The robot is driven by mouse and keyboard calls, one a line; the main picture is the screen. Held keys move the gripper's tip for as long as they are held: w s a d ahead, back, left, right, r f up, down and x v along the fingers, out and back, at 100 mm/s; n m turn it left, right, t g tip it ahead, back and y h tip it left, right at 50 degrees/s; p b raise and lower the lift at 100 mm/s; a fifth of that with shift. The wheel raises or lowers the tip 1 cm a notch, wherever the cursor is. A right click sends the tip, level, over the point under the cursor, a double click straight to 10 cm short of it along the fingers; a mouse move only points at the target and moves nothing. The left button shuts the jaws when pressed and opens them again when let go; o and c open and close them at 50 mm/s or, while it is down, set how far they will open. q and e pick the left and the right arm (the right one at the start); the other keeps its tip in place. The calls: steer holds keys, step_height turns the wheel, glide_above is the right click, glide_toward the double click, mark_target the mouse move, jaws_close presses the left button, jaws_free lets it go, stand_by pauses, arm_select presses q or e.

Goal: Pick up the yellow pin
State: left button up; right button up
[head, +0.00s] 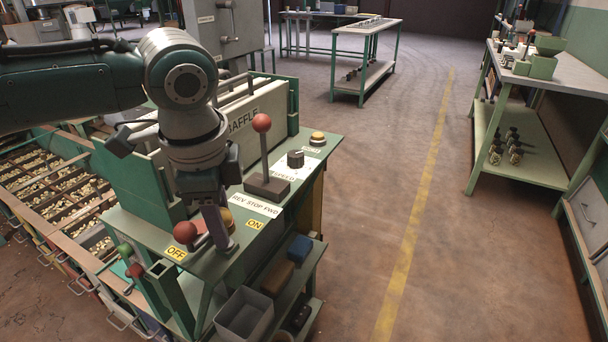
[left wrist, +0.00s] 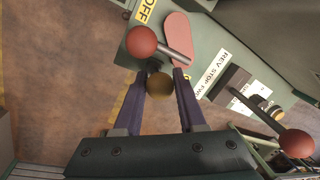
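The yellow pin's round, dull yellow head (left wrist: 160,87) sits between the two fingertips of my left gripper (left wrist: 159,80) in the left wrist view. The fingers stand apart on either side of it, and I cannot make out firm contact. In the head view my left gripper (head: 217,235) points down at the near end of the green control panel (head: 215,259). Its fingers partly hide an orange-yellow round part (head: 228,218) there. What is below the pin's head is hidden. My right gripper is not in view.
A red-knobbed lever (head: 185,232) by the OFF label is close beside my left gripper. A taller red-knobbed lever (head: 262,124) stands farther back. Hopper trays (head: 62,232) lie left, and a grey bin (head: 244,314) stands below. The floor at right is clear.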

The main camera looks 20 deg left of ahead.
arm_select(q)
jaws_close()
steer(key=shift+r, duration=0.15)
